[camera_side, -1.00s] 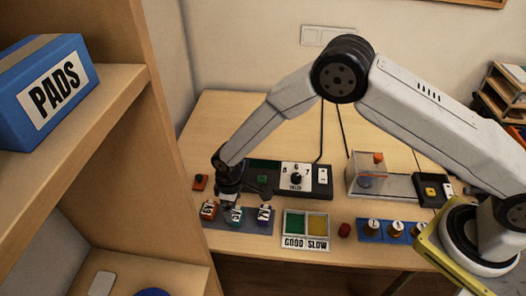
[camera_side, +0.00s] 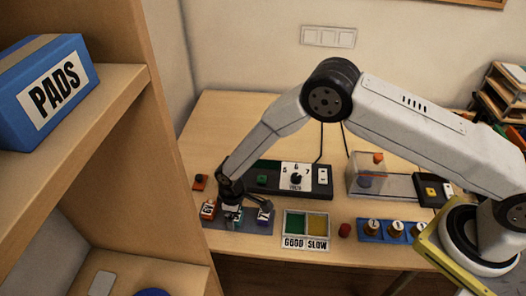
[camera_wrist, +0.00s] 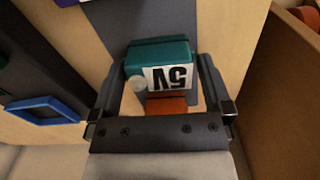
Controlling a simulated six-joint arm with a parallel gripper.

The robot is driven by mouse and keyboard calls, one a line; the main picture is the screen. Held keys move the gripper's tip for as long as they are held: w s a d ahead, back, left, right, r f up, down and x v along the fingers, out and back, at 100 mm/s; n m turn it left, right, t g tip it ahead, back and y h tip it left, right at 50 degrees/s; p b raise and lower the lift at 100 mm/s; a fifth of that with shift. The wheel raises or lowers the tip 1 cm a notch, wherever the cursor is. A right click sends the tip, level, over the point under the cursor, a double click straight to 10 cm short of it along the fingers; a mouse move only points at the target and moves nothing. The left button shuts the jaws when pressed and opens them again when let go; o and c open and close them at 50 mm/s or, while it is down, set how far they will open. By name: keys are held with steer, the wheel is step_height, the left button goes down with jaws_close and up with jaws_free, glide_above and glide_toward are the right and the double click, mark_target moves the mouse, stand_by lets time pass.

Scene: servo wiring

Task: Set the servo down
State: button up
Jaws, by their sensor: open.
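A teal servo labelled 5V (camera_wrist: 160,60) stands between the fingers of my gripper (camera_wrist: 158,75) in the wrist view. A gap shows beside at least one finger, and the jaws are open. In the side view my gripper (camera_side: 233,203) is low over the teal servo (camera_side: 234,216), which is mostly hidden by the fingers. The servo appears to rest on a dark grey mat (camera_side: 245,229).
A two-part tray marked GOOD and SLOW (camera_side: 307,226) lies right of the mat. A dark tester with a dial (camera_side: 296,178) stands behind. A blue rack with several round pieces (camera_side: 386,232) is farther right. A wooden shelf (camera_side: 120,170) fills the left.

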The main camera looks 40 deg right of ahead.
steer(key=c, duration=1.2)
steer(key=shift+o, duration=0.2)
steer(key=shift+r, duration=0.1)
steer(key=shift+r, duration=0.6)
steer(key=s+d+r, duration=0.5)
steer(key=s+r, duration=0.6)
steer(key=s, duration=0.2)
steer(key=shift+r, duration=0.3)
